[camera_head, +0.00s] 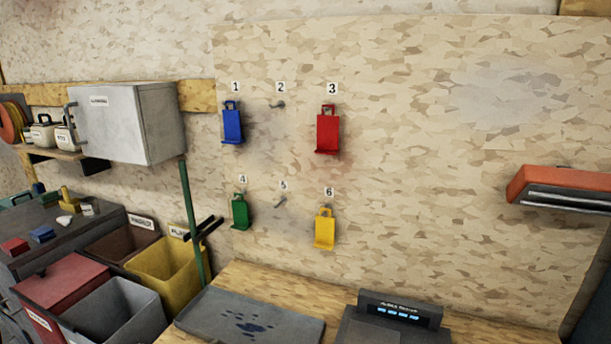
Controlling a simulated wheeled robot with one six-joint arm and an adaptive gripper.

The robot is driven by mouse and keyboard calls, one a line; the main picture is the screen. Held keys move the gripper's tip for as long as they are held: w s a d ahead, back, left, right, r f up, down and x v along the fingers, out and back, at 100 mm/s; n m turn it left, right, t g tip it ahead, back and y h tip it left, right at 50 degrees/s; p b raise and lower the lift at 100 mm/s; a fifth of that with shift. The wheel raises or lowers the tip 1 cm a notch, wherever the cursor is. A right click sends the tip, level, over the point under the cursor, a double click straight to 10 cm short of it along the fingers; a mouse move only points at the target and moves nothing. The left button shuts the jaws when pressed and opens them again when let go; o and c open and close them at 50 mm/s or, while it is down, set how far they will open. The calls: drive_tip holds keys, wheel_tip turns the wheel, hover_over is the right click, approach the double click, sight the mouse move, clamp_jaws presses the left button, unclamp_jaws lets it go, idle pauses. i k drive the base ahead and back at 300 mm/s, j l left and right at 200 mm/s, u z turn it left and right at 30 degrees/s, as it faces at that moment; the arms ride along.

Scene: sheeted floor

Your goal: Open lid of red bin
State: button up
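The red bin (40,325) stands at the lower left in the head view, with a pale label on its front. Its red lid (64,281) lies flat across the top and looks closed. The bin's lower part is cut off by the picture edge. My gripper is not in view.
An open grey bin (117,312) stands right beside the red bin. A dark worktop (60,222) with small blocks is at left. A grey tray (250,322) and a scale (395,318) are on a wooden bench.

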sight(51, 284)
drive_tip(key=l+u, duration=0.15)
drive_tip(key=u, duration=0.4)
drive_tip(key=j+u, duration=0.15)
drive_tip(key=u, duration=0.7)
drive_tip(key=i+j+u, duration=0.1)
drive_tip(key=i+j, duration=0.2)
drive_tip(key=i, duration=0.2)
drive_tip(key=i+j+u, duration=0.1)
drive_tip(key=i, duration=0.4)
drive_tip(key=i+j, duration=0.3)
drive_tip(key=i, duration=0.75)
drive_tip(key=j+u, duration=0.05)
